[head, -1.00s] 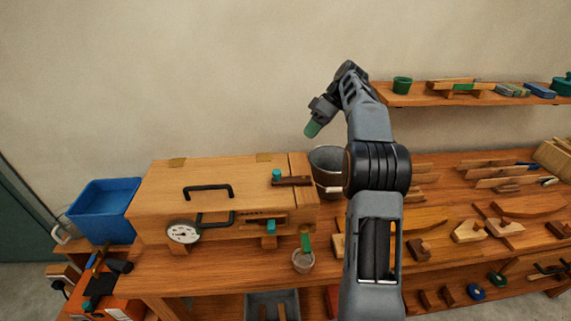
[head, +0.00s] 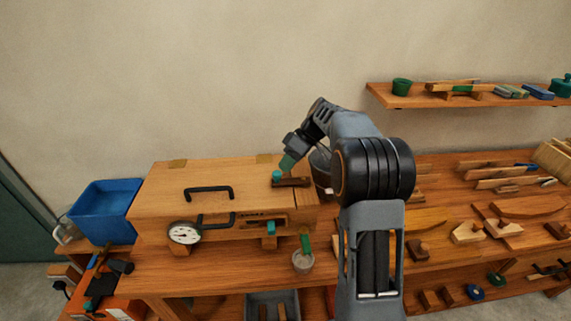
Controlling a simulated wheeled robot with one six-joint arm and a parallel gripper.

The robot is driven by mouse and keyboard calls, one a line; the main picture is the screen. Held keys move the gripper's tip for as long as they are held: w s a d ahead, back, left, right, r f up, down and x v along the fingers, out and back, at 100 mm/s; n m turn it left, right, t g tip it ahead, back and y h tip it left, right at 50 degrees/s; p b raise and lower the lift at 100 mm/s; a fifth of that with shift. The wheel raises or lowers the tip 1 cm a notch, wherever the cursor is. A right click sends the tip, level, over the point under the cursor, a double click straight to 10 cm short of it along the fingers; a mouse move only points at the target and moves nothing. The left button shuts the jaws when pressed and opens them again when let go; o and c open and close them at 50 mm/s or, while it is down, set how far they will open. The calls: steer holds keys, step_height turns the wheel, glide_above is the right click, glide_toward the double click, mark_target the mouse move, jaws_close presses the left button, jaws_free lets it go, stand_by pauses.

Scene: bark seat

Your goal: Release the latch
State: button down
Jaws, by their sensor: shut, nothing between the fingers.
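A wooden chest (head: 165,200) with a flat lid stands on the workbench, its lid down. A dark wooden latch bar (head: 296,182) with a teal knob (head: 277,175) lies on the right end of the lid. My gripper (head: 287,164) has green fingers, is shut and empty, and points down just above and right of the teal knob. I cannot tell whether it touches the knob. A black handle (head: 208,192) is on the lid. A teal slider (head: 271,228) sits in a slot on the chest's front.
A round dial (head: 183,233) stands at the chest's front left. A metal bucket (head: 321,172), partly hidden by my arm, stands behind right. A blue bin (head: 103,211) is at left.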

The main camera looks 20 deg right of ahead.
steer(key=shift+s+a, duration=0.3)
steer(key=shift+a, duration=0.05)
